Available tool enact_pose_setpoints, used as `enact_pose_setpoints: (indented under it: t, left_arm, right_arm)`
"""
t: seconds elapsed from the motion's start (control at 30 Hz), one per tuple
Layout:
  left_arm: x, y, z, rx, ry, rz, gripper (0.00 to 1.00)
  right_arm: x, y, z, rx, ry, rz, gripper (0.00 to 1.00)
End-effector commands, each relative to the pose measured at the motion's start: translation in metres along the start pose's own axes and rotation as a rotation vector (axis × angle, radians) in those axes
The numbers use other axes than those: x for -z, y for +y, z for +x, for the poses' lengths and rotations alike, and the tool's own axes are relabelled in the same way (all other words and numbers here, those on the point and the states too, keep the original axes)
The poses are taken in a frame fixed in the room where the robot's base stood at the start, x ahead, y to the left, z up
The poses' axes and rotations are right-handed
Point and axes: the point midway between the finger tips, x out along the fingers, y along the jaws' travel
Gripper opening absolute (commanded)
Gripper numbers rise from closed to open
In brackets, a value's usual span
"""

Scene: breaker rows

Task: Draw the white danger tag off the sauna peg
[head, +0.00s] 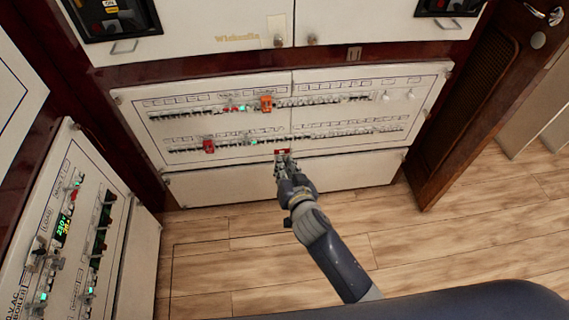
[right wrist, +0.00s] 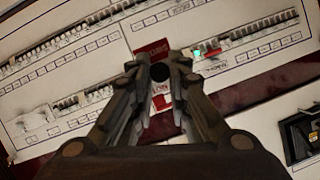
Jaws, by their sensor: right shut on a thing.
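My right gripper (head: 284,156) is at the lower edge of the white breaker panel, below the lower breaker row. Its fingers (right wrist: 160,70) are closed on a small tag with red and white parts. The tag (head: 283,152) shows at the fingertips in the head view. In the right wrist view its red part (right wrist: 152,48) sticks out beyond the fingers, and a dark round spot shows between them. The fingers hide much of the tag and whatever is behind it. I cannot make out the sauna label or its peg. My left gripper is not in view.
The breaker panel (head: 220,128) has two breaker rows. An orange piece (head: 266,103) sits on the upper row and a red piece (head: 208,146) on the lower row. Another switch panel (head: 65,235) stands at the left. A brown louvred door (head: 485,90) is at the right.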

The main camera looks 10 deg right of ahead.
Motion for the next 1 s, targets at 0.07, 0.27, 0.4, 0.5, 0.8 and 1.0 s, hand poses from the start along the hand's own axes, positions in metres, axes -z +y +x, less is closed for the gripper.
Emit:
enact_pose_setpoints:
  t: [0.07,0.27,0.4,0.5,0.8,1.0]
  left_arm:
    - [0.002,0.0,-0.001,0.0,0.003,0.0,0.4]
    - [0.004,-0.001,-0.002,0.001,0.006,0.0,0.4]
    - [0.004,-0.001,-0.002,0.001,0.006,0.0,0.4]
    - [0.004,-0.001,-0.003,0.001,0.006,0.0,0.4]
    - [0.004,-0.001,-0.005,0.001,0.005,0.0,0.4]
    - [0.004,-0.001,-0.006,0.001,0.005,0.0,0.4]
  right_arm:
    - [-0.002,0.0,-0.004,0.0,-0.001,0.001,0.03]
    - [-0.004,0.0,-0.01,0.0,-0.001,0.0,0.03]
    - [-0.005,0.0,-0.012,-0.001,-0.001,0.0,0.03]
    - [-0.007,0.0,-0.015,0.0,-0.002,0.001,0.03]
    - [-0.015,0.0,-0.037,-0.001,-0.002,0.001,0.03]
    - [-0.021,0.0,-0.052,0.0,-0.001,0.002,0.03]
